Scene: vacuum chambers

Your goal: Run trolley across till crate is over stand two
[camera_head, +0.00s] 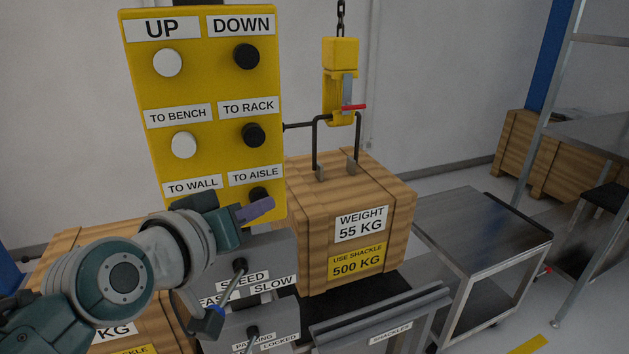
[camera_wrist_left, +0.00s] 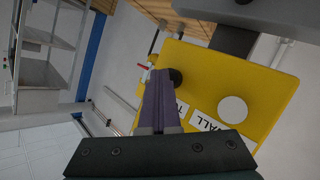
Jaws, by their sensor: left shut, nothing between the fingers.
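The wooden crate (camera_head: 310,240), labelled 55 KG, has a dark handle on top, at the yellow hook block (camera_head: 341,80) and chain. A dark surface shows under it; I cannot tell whether they touch. The trolley above is out of view, and no stand number is readable. The yellow control panel (camera_head: 212,90) has UP, DOWN, TO BENCH, TO RACK, TO WALL and TO AISLE buttons. My left gripper (camera_head: 262,208) is shut and empty, its purple fingers at the black TO AISLE button (camera_head: 257,194). In the left wrist view the fingertips (camera_wrist_left: 160,78) overlap a black button (camera_wrist_left: 175,78); contact is unclear.
A steel table (camera_head: 480,232) stands right of the crate. A SHACKLES bin (camera_head: 385,325) and a lever box labelled SPEED and PARKING (camera_head: 262,325) are in front. Another crate (camera_head: 75,255) is at the left, and a rack (camera_head: 590,130) is at the right.

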